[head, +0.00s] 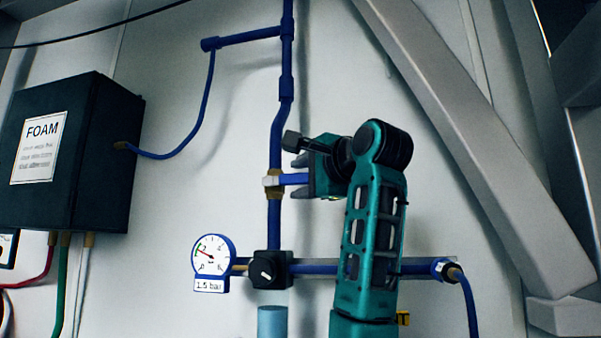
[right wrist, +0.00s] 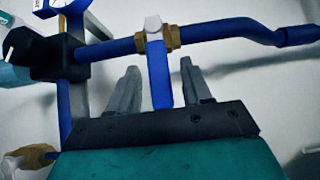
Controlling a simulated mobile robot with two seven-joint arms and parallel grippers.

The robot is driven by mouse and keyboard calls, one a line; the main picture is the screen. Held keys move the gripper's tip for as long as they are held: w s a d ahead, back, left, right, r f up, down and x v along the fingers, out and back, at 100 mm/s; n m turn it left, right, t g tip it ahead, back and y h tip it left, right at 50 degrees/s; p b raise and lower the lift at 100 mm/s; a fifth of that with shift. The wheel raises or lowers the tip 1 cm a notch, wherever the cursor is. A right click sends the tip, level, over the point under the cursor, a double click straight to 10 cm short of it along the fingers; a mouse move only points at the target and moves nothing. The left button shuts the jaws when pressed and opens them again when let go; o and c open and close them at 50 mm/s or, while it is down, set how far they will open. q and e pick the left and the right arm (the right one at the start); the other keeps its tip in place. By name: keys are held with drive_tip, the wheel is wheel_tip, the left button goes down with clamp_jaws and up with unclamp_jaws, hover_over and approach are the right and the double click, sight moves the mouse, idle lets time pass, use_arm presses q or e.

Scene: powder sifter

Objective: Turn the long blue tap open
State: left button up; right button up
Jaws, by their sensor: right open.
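The long blue tap handle (head: 291,179) sticks out to the right from a brass valve (head: 274,185) on the vertical blue pipe, roughly square to the pipe. In the right wrist view the handle (right wrist: 158,76) lies between my two grey fingers, with a gap on both sides. My right gripper (head: 300,178) is open around the handle, coming from the right; it also shows in the right wrist view (right wrist: 160,80). The handle's end lies near the gripper's dark palm; I cannot tell whether they touch. My left gripper is not in view.
Below are a round pressure gauge (head: 211,256) marked 1.5 bar, a black knob (head: 266,270) and a horizontal blue pipe (head: 312,268). A black FOAM box (head: 108,150) hangs at left. A grey diagonal beam (head: 455,130) stands right of my arm.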

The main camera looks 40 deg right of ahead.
drive_tip(key=shift+w, duration=0.45)
drive_tip(key=shift+c, duration=0.2)
clamp_jaws()
